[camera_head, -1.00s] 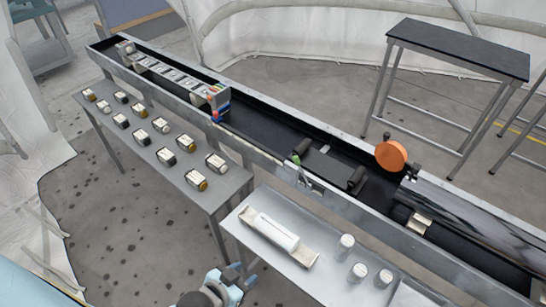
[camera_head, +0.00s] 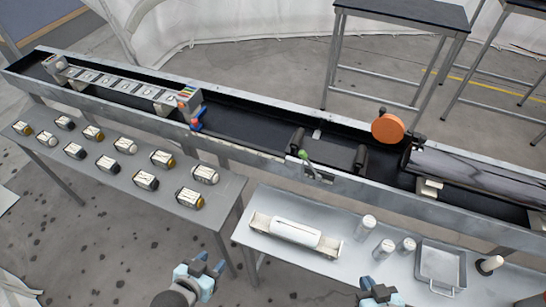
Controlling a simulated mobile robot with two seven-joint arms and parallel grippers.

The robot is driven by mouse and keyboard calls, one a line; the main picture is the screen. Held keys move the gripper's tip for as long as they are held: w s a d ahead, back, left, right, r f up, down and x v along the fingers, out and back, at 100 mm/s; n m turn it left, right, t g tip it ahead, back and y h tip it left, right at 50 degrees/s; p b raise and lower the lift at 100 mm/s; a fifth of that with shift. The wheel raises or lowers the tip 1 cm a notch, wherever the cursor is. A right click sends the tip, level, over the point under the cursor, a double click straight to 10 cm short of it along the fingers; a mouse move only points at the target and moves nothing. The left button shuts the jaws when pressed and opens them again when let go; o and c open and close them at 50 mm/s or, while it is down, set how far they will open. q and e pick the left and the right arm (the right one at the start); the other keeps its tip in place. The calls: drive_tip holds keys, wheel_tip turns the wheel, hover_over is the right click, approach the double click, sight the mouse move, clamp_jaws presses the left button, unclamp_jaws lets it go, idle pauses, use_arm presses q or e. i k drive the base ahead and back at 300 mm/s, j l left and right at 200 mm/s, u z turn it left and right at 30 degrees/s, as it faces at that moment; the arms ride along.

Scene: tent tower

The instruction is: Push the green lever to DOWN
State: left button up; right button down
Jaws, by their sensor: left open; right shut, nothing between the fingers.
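The green lever (camera_head: 304,155) is a small green-tipped handle on the near wall of the long black trough, on a metal bracket left of the dark roller section. Whether it points up or down is too small to tell. My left gripper (camera_head: 207,268) is open and empty, low in the view, in front of the gap between the two tables and well short of the lever. My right gripper (camera_head: 377,286) is shut and empty at the bottom edge, in front of the right table. Neither gripper touches the lever.
The trough wall (camera_head: 240,158) runs across the view. The left table (camera_head: 226,187) holds several labelled canisters. The right table (camera_head: 350,276) carries a white cylinder in a cradle (camera_head: 297,233), white bottles and a metal tray (camera_head: 441,264). An orange disc (camera_head: 388,128) stands right of the lever.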

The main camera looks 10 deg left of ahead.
sight(302, 154)
drive_tip(key=i+j, duration=0.1)
drive_tip(key=j, duration=1.85)
drive_tip(key=i, duration=0.05)
